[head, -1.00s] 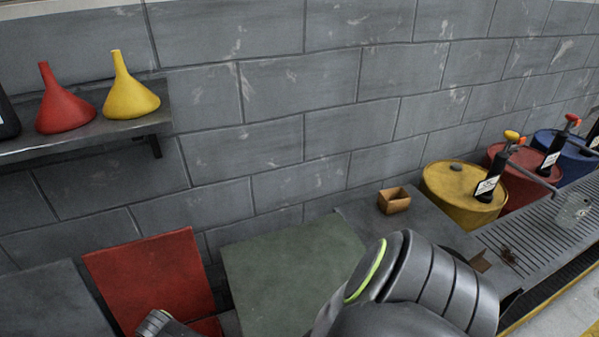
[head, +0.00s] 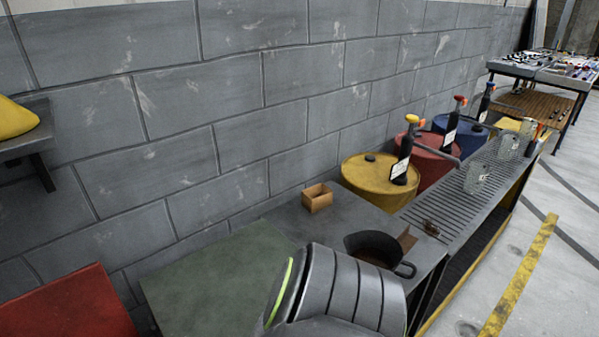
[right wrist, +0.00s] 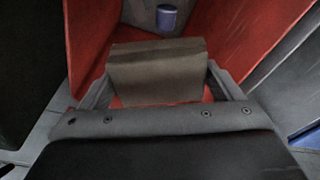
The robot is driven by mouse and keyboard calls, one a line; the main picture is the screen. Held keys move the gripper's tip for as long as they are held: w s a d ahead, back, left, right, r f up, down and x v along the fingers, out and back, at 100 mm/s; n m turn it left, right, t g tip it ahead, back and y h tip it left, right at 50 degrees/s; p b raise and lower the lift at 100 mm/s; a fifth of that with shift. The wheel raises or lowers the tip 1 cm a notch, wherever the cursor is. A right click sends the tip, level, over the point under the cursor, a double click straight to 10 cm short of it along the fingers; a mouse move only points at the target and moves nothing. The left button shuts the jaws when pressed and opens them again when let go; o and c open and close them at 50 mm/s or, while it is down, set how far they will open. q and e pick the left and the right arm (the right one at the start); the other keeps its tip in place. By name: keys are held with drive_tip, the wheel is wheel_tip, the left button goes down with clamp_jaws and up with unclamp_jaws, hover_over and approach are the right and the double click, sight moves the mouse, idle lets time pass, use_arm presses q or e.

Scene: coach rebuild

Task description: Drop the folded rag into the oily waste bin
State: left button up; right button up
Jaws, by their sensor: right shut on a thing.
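The folded rag (right wrist: 158,72) is a brownish-grey block in the right wrist view. My right gripper (right wrist: 158,88) is shut on it, with a finger at each side. Red surfaces (right wrist: 245,45) lie around and beneath the rag, apparently the oily waste bin; I cannot tell whether the rag is inside it or above it. In the head view a red panel (head: 70,305) shows at the lower left, probably part of the same bin. The rag and both grippers are out of the head view; my left gripper is not seen.
A green-grey top (head: 215,280) lies beside a dark bench with an orange-brown box (head: 317,198) and a black pan-like container (head: 375,248). Yellow (head: 375,185), red and blue drums with pumps stand behind a slatted rack (head: 440,215). A small blue cylinder (right wrist: 167,18) shows in the wrist view.

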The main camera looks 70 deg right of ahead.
drive_tip(key=o, duration=0.6)
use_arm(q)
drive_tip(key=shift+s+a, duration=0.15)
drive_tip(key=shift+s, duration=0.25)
use_arm(e)
drive_tip(key=shift+o, duration=1)
drive_tip(key=shift+r, duration=0.15)
use_arm(q)
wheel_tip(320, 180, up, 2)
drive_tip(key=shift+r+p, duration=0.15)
drive_tip(key=shift+p, duration=1)
use_arm(e)
wheel_tip(320, 180, up, 17)
drive_tip(key=s, duration=0.2)
drive_tip(key=shift+s+a, duration=0.25)
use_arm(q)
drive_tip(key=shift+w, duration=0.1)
